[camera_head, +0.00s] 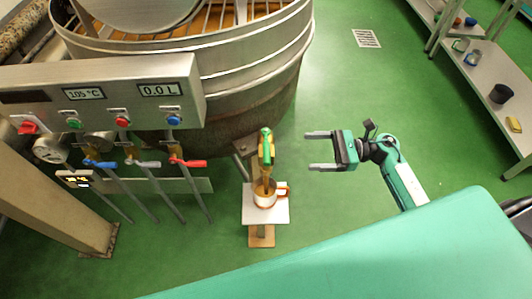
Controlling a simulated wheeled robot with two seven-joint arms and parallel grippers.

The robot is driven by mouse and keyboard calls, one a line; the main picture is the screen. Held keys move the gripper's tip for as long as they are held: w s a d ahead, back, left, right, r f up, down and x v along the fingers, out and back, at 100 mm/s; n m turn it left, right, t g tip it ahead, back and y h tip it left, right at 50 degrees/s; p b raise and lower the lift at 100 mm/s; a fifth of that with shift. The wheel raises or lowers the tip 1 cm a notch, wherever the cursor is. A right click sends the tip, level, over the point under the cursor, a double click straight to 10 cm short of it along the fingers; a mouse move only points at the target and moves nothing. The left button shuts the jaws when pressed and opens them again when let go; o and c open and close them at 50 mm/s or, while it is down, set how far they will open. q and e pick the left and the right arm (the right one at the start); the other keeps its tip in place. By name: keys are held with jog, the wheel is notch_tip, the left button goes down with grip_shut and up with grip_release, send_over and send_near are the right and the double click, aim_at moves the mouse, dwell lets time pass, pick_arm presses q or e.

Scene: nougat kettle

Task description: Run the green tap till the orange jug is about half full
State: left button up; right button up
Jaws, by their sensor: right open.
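The green tap (267,143) sticks out from the foot of the big steel kettle, with a green handle on a brass-coloured body. Its spout points down over the orange jug (281,192), a pale cup-like jug with an orange rim and a handle on its right. The jug stands upright on a small white stand (252,212). Brown shows inside the jug below the spout; its level is too small to judge. My right gripper (308,151) is open and empty, right of the tap and apart from it, fingers pointing left. My left gripper is not in view.
The kettle (230,95) fills the top left. A control panel (100,95) with knobs and displays reading 105 °C and 0.0 L hangs in front. Several coloured valves, one red (188,162), sit below it. A shelf (470,65) with small items stands right. Green floor is clear between.

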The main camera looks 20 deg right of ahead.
aim_at(267, 151)
jog(key=p+x, duration=0.3)
jog(key=x, duration=0.9)
jog(key=shift+a+p, duration=0.25)
jog(key=shift+p, duration=0.05)
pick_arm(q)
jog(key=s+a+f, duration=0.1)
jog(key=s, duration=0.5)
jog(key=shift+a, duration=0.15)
pick_arm(e)
jog(key=shift+w+a, duration=0.25)
jog(key=shift+a, duration=0.35)
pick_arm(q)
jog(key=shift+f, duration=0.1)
